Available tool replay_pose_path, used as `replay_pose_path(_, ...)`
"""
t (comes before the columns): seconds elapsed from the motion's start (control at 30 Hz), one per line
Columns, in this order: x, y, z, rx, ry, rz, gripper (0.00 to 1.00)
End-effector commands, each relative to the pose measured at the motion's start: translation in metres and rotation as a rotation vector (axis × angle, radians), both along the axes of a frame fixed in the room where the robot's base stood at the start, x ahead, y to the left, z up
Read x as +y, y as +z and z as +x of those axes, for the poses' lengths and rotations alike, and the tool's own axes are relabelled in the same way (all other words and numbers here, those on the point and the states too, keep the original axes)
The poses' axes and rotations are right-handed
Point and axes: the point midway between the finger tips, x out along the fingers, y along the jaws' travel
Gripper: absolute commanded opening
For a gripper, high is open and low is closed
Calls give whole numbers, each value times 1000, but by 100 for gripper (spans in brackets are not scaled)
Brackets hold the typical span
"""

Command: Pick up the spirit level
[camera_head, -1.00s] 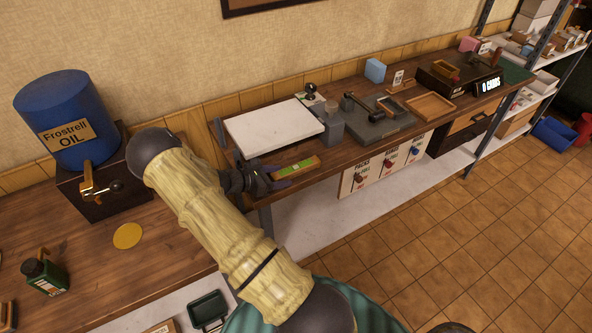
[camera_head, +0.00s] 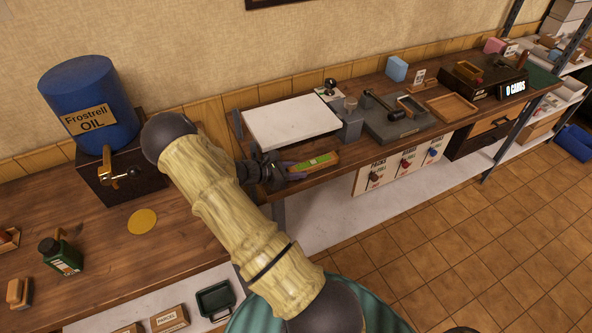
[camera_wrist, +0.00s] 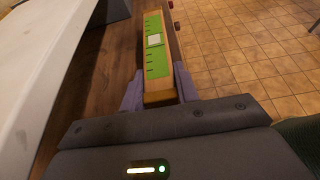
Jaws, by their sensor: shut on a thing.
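The spirit level (camera_head: 316,161) is a wooden bar with a green top face, near the bench's front edge in the head view. In the wrist view the spirit level (camera_wrist: 154,50) points away from me, with dark tick marks and a pale square window on its green face. My gripper (camera_head: 285,172) has its purple fingers on both sides of the level's near end; in the wrist view the fingers (camera_wrist: 158,92) press against its sides. I cannot tell whether the level touches the bench top or is just above it.
A white-topped press (camera_head: 290,121) stands just behind the level, and shows as a pale slab in the wrist view (camera_wrist: 45,60). A grey block with a hammer (camera_head: 385,107) and a wooden tray (camera_head: 452,107) stand further right. A blue oil barrel (camera_head: 88,105) is at left. Open floor lies in front.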

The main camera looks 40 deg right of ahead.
Motion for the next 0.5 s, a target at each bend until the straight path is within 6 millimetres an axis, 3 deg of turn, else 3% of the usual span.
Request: replay_pose_path(0.5,22,48,-90,0,1,0,4)
